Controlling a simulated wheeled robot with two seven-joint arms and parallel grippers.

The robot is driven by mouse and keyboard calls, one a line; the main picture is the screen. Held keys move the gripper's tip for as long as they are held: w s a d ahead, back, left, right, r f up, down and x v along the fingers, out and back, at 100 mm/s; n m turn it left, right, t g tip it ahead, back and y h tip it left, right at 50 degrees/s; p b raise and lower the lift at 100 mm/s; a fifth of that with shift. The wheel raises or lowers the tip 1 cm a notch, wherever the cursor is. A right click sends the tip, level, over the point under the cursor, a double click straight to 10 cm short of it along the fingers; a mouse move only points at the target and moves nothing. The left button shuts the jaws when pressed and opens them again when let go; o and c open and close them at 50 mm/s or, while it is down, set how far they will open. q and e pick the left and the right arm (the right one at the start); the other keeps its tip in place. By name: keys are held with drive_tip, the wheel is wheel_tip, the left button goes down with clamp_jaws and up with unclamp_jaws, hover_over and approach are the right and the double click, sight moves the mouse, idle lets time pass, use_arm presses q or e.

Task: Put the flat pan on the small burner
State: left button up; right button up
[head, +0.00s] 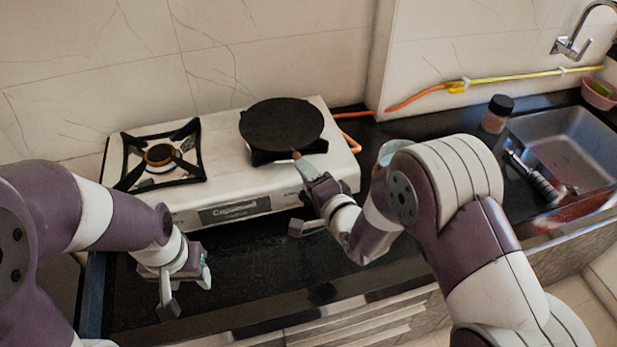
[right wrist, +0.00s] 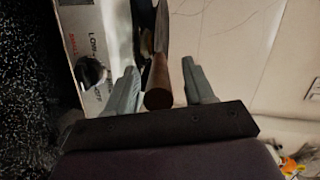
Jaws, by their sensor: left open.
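The flat black pan (head: 281,124) rests on the right burner of the white two-burner stove (head: 235,208). Its brown handle (head: 297,155) points toward the front of the stove. The left burner (head: 160,158), with a brass ring and black square grate, is bare. My right gripper (head: 312,198) is at the stove's front right, by the handle. In the right wrist view, the handle (right wrist: 158,82) lies between the two open fingers, with gaps visible on both sides. My left gripper (head: 187,283) is open and empty over the black counter, in front of the stove's left side.
A jar with a black lid (head: 497,114) stands beside the sink (head: 575,150) at the right. A pale cup-like object (head: 393,150) is partly hidden behind my right arm. An orange and yellow hose (head: 440,90) runs along the wall. The dark counter (head: 250,275) before the stove is clear.

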drive_tip(key=shift+r+p, duration=0.3)
drive_tip(key=s+d+f+n+g+h, duration=0.1)
drive_tip(key=s+d+n+g+h, duration=0.2)
drive_tip(key=s, duration=0.7)
drive_tip(key=s+d+f+n+g+h+b, duration=0.1)
drive_tip(key=s+d+f+n+g+h, duration=0.1)
drive_tip(key=s+d+n+g, duration=0.6)
drive_tip(key=shift+s+d+n+g+h, duration=0.3)
drive_tip(key=shift+s+d+g+h, duration=0.4)
drive_tip(key=shift+s+d+g, duration=0.45)
